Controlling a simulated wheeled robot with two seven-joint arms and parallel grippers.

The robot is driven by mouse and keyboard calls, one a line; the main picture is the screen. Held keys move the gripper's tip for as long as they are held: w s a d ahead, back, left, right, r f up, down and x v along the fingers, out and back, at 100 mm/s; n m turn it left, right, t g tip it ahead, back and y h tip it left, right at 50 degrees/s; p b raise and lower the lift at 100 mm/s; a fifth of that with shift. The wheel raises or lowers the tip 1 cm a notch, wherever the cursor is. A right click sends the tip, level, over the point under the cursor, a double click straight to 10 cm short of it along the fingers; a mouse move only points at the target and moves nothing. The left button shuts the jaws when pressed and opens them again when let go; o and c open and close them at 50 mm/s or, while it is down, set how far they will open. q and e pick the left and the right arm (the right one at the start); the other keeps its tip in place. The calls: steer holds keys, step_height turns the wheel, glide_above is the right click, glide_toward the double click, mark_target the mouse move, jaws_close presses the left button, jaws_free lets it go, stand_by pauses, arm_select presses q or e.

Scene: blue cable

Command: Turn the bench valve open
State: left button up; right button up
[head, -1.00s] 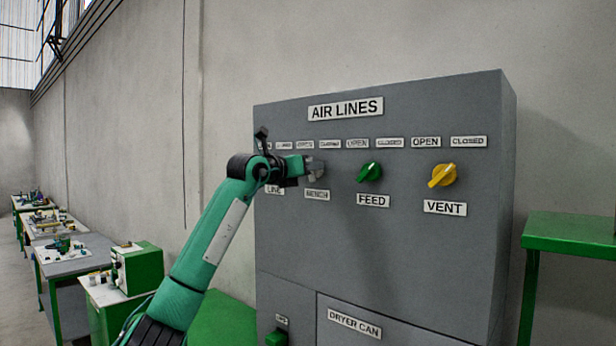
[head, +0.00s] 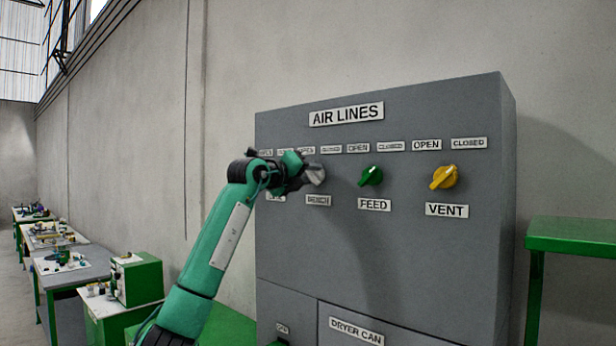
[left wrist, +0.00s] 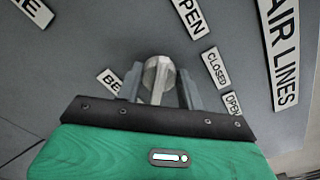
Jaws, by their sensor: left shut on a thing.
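The bench valve's pale grey knob (left wrist: 159,78) shows in the left wrist view between the two fingers. My left gripper (head: 313,175) is shut on this knob, just above the BENCH label (head: 318,200) on the AIR LINES panel. In the left wrist view the gripper (left wrist: 160,90) has one finger on each side of the handle. The panel labels look tilted there, so the wrist is rolled. In the head view the gripper largely hides the knob, so its exact angle is hard to read. My right gripper is not in view.
The grey cabinet (head: 400,255) also carries a green FEED knob (head: 371,176) and a yellow VENT knob (head: 444,177) to the right. The LINE valve is hidden behind my arm. A green table (head: 570,236) stands at the right. Benches with equipment line the left wall.

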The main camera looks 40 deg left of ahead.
arm_select(q)
steer(key=shift+r, duration=0.15)
steer(key=o, duration=1)
steer(key=shift+a, duration=0.1)
steer(key=shift+s+f, duration=0.2)
steer(key=shift+s, duration=0.1)
steer(key=s+a+b, duration=0.1)
steer(key=s+b, duration=0.5)
steer(key=s, duration=0.7)
steer(key=shift+s+r, duration=0.1)
